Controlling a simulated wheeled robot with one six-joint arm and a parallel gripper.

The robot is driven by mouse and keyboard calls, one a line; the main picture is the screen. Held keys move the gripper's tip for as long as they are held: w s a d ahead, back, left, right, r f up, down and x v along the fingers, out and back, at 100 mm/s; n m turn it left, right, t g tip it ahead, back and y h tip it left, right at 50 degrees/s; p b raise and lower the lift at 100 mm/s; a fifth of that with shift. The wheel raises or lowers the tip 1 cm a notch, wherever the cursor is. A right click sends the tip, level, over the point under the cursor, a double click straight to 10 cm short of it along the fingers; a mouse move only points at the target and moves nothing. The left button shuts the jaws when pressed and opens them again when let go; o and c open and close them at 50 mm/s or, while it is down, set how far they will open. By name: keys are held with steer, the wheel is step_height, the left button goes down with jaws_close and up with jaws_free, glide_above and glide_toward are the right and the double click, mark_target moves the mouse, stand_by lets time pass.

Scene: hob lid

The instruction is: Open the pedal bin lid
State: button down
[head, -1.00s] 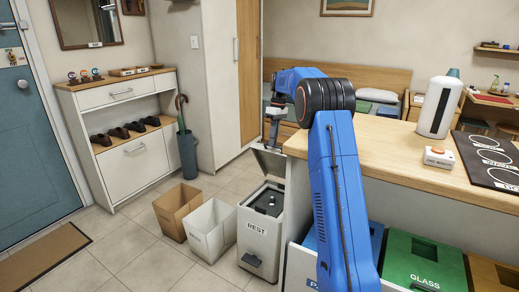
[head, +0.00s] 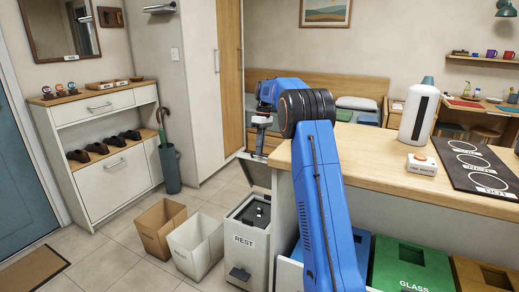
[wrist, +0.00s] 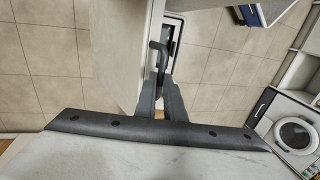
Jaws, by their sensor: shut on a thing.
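The pedal bin (head: 243,243) is a pale box marked REST, standing on the floor left of the counter, with a dark pedal low on its front. Its lid (head: 256,172) is raised and stands steeply at the back of the bin, so the dark inside top shows. My gripper (head: 257,150) is at the lid's upper edge, shut on the lid. In the wrist view, my gripper's fingers (wrist: 161,98) close by a dark bent handle (wrist: 158,56) beside a pale panel. The exact contact is hidden.
A brown bin (head: 161,227) and a white bin (head: 196,246) stand open left of the pedal bin. The wooden counter (head: 375,165) is close on the right, with a green GLASS bin (head: 412,268) below.

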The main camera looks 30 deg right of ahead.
steer(key=shift+d+f, duration=0.1)
steer(key=shift+f, duration=0.15)
steer(key=c, duration=1.8)
jaws_free()
steer(key=shift+c, duration=0.2)
steer(key=shift+w+d, duration=0.1)
